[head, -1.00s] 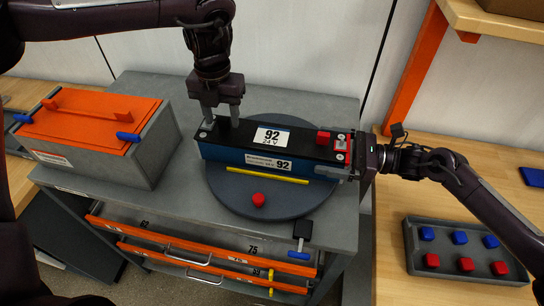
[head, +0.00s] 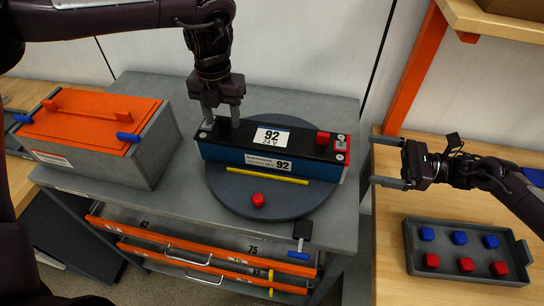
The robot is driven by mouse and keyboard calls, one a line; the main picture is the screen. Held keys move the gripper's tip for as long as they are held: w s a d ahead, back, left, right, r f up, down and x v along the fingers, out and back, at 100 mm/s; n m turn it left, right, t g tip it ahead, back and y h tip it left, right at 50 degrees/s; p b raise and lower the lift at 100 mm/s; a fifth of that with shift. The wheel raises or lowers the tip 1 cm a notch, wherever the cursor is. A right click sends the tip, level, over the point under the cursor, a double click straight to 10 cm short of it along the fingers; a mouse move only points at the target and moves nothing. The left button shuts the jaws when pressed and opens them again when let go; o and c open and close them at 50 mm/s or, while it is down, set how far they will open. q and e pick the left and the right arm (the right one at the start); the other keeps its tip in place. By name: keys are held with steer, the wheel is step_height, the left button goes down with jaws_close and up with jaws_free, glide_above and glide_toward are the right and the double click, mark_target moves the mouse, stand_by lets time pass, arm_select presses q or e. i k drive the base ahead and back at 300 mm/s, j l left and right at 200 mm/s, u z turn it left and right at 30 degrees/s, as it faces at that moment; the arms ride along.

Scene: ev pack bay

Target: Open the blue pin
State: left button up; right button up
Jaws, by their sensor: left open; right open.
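A blue pin-like handle (head: 299,255) hangs below a black block (head: 302,230) at the front right edge of the grey cart. Blue latch handles also sit on the orange-lidded box, at its right (head: 128,137) and left (head: 22,118). I cannot tell which one the task means. My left gripper (head: 221,121) is open, pointing down at the left end of the black and blue battery (head: 220,152); contact is unclear. My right gripper (head: 387,162) is open and empty, pointing left, a little right of the battery's red-capped end.
The battery lies on a dark round turntable (head: 225,195) with a yellow strip and a red cap (head: 258,200) in front. Orange-fronted drawers (head: 190,255) are below. A grey tray (head: 412,262) with blue and red caps stands on the wooden bench at right.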

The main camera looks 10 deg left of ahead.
mark_target(298, 255)
steer(key=k+j, duration=0.3)
steer(key=k, duration=0.15)
steer(key=k+j, duration=0.3)
steer(key=k, duration=0.15)
steer(key=k+j, duration=0.3)
steer(key=k, duration=0.2)
